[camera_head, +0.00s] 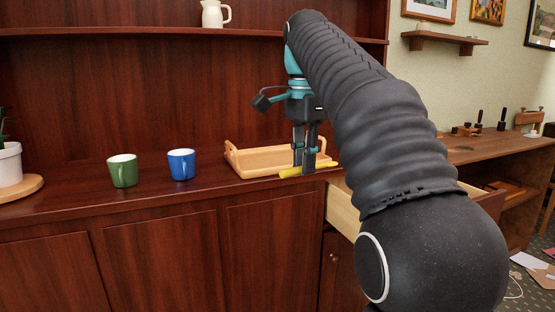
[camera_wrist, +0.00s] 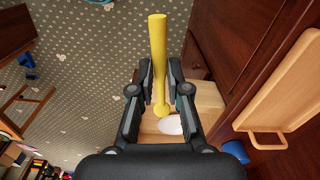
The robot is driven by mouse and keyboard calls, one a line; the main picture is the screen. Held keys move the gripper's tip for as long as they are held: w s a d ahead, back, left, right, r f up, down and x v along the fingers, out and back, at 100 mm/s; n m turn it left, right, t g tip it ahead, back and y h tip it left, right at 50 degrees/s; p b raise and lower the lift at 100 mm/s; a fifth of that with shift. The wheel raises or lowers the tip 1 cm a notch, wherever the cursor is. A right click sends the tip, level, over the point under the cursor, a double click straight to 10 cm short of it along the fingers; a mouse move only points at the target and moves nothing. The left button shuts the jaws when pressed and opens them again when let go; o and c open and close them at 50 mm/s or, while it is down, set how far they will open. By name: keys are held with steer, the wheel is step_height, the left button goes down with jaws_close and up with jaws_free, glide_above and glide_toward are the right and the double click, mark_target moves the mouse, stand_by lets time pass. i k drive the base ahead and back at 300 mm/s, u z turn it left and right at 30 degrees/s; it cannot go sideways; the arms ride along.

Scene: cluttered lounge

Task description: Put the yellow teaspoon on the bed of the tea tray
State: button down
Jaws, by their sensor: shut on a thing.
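My gripper (camera_head: 304,165) is shut on the yellow teaspoon (camera_head: 294,172), holding it roughly level in front of the tea tray's right part. In the wrist view the teaspoon (camera_wrist: 158,50) runs between the fingertips (camera_wrist: 160,88), with a long thick handle and a rounder end nearer the palm. The tea tray (camera_head: 240,166) is light wood with raised handled ends and stands on the dark sideboard. It shows at the right of the wrist view (camera_wrist: 282,92), apart from the spoon. My gripper hides part of the tray in the head view.
An open drawer (camera_head: 343,207) lies below the gripper, with a white oval thing (camera_wrist: 170,125) in it. A blue mug (camera_head: 181,164) and a green mug (camera_head: 122,171) stand left of the tray. A shelf (camera_head: 130,31) with a cream jug (camera_head: 214,14) runs above.

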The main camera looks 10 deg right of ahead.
mark_target(273, 157)
steer(key=i, duration=1.45)
